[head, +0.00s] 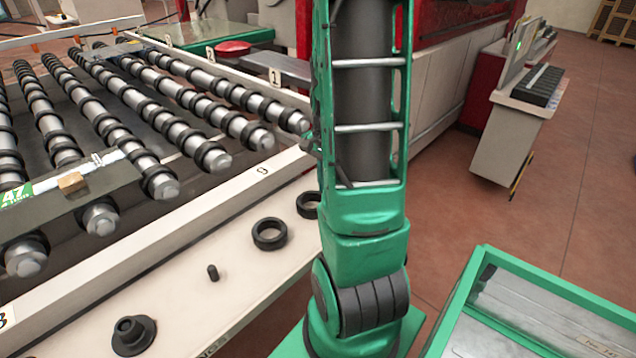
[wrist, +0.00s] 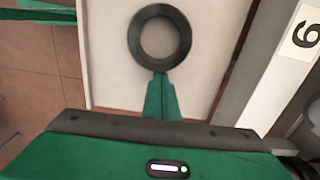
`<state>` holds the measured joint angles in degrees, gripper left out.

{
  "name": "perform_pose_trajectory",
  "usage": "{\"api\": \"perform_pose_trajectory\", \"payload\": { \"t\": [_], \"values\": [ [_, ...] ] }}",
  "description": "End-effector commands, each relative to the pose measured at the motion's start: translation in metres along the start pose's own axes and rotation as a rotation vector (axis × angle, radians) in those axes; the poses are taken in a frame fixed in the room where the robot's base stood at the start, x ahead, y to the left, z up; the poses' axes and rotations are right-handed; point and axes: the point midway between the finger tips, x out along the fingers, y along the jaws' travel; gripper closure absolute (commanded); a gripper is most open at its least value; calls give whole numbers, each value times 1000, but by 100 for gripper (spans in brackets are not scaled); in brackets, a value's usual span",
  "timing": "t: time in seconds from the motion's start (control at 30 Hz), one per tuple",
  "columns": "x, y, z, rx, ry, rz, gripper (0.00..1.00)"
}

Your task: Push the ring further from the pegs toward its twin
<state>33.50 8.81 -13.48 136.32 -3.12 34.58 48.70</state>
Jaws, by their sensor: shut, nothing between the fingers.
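In the head view one black ring (head: 269,234) lies flat on the cream ledge (head: 180,318), clear of the arm. A second black ring (head: 308,205) lies farther along, partly hidden by my arm. In the wrist view a black ring (wrist: 135,38) lies flat on the pale surface. I cannot tell for sure which ring this is. My gripper (wrist: 160,77) is shut and empty, its tips at the ring's near edge, touching or almost touching. In the head view my gripper is hidden behind my arm. A small black peg (head: 213,272) stands on the ledge.
A black flanged piece (head: 133,337) sits at the ledge's near end. The roller conveyor (head: 160,110) runs along the ledge's left side. A green-rimmed bin (head: 548,285) stands at the lower right. A label reading 6 (wrist: 302,40) is right of the ring.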

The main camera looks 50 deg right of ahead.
Motion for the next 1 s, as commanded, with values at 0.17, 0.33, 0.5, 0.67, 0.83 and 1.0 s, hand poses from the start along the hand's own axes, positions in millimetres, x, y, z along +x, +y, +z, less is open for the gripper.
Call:
{"api": "perform_pose_trajectory", "payload": {
  "t": [0.17,0.33,0.5,0.67,0.83,1.0],
  "values": [
    [0,0,1,-2,-1,0,100],
    [0,0,0,-2,-1,0,100],
    [0,-2,-13,-2,0,0,100],
    [1,-4,-34,-5,1,1,100],
    [-24,-5,-36,-9,3,-4,100],
    [-53,-6,-35,-12,3,-4,100]
  ]
}}
